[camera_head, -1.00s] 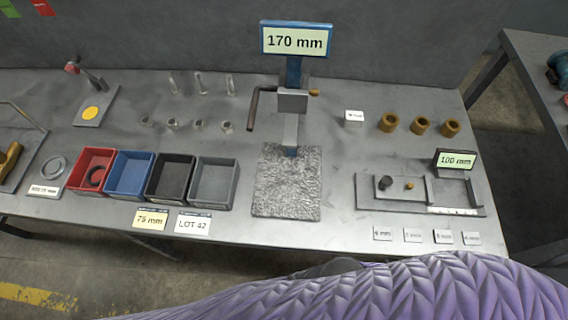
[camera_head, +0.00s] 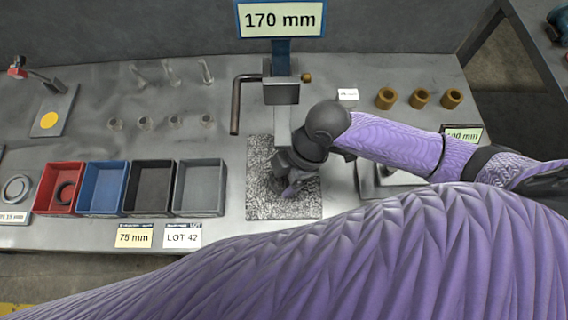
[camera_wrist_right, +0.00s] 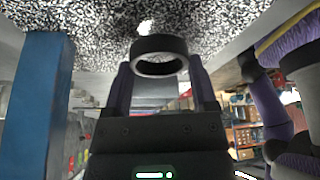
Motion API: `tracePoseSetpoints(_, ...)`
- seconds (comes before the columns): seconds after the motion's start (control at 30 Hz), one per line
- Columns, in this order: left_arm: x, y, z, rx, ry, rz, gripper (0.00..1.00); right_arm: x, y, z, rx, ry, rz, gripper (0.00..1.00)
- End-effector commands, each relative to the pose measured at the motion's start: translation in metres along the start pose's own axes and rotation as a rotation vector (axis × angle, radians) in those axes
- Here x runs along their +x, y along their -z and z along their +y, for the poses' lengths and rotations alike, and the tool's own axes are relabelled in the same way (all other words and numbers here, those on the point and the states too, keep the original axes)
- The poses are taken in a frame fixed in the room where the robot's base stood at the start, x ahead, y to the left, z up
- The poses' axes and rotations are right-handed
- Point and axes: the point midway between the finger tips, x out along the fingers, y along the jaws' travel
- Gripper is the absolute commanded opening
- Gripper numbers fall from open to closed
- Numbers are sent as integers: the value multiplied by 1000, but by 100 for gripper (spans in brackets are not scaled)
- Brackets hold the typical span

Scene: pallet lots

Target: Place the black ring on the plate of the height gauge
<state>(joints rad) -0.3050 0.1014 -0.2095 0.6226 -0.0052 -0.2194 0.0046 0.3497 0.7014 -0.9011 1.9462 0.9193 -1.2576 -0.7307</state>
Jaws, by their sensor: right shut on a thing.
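The black ring (camera_wrist_right: 159,55) is held at the fingertips of my right gripper (camera_wrist_right: 160,75) in the right wrist view. In the head view my right gripper (camera_head: 292,188) is over the speckled plate (camera_head: 262,206) of the height gauge (camera_head: 281,92), and the ring is not clearly visible there. The plate also fills the top of the wrist view (camera_wrist_right: 90,30), close to the ring; I cannot tell whether they touch. The gauge's display (camera_head: 281,19) reads 170 mm. My left gripper is not in view.
The gauge's blue column (camera_wrist_right: 38,105) stands close beside my right gripper in the wrist view. Red (camera_head: 52,207), blue, black and grey bins stand left of the plate; another dark ring (camera_head: 66,193) lies in the red one. Brass bushings (camera_head: 420,98) stand at the right.

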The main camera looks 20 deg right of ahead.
Motion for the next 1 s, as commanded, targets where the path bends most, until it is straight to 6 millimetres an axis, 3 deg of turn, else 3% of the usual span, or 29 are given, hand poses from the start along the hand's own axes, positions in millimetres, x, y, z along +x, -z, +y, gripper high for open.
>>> tracePoseSetpoints(0.1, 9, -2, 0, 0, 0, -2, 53, 0, -8, 22, 2, -2, -1, 18)
tracePoseSetpoints(0.47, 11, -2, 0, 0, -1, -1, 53, 5, -10, 21, 0, 0, -2, 18)
tracePoseSetpoints(0.5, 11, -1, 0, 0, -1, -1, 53, 5, -10, 21, -1, 0, -2, 80)
tracePoseSetpoints(0.53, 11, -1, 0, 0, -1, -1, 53, 5, -10, 21, -1, 0, -2, 87)
tracePoseSetpoints(1.0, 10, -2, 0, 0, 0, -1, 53, 3, -9, 21, 0, -1, -2, 89)
